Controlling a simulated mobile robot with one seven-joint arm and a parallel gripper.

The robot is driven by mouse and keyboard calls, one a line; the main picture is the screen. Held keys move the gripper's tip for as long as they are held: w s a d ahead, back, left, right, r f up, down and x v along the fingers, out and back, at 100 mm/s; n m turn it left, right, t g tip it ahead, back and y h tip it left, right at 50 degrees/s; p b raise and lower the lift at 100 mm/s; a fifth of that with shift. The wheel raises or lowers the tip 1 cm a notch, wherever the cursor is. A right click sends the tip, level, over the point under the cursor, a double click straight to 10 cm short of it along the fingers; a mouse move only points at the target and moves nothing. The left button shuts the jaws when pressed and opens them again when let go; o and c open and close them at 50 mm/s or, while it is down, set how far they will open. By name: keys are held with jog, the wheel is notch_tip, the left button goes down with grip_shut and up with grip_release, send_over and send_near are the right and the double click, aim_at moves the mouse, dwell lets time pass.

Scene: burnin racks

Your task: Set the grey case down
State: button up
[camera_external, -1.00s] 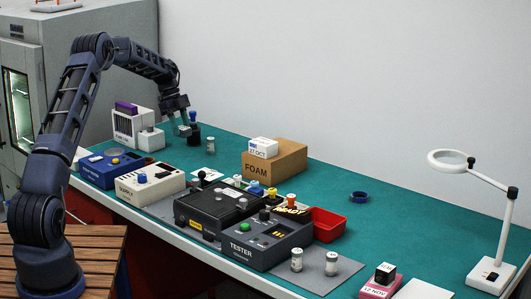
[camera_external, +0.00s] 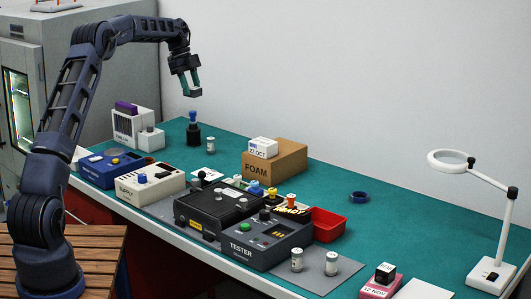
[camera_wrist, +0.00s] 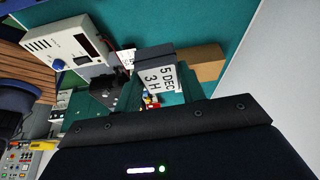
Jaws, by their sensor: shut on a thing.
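The grey case (camera_wrist: 155,53) shows in the wrist view, with a white label reading "5 DEC 3 H" facing the camera. It sits between the teal fingers of my gripper (camera_wrist: 162,88), which is shut on it. In the external view my gripper (camera_external: 190,85) hangs in the air above the far left end of the green bench, clear of the surface. The case is too small and too covered by the fingers to make out clearly there.
A dark blue-topped bottle (camera_external: 193,130) and a small jar (camera_external: 211,145) stand below my gripper. Bare green bench (camera_external: 350,175) lies behind, to the right.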

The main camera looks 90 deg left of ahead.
jog(key=w+d, duration=1)
jog(key=w, duration=0.5)
jog(key=w+d, duration=0.9)
jog(key=w, duration=0.5)
jog(key=w+d, duration=1)
jog(key=d, duration=0.5)
jog(key=w+d, duration=1)
jog(key=d, duration=0.5)
jog(key=shift+m, duration=0.4)
jog(key=f, duration=1.9)
jog(key=shift+w+d+f, duration=0.15)
jog(key=shift+w+f, duration=0.05)
jog(key=shift+f, duration=2.8)
jog(key=shift+f, duration=0.1)
jog(key=o, duration=1)
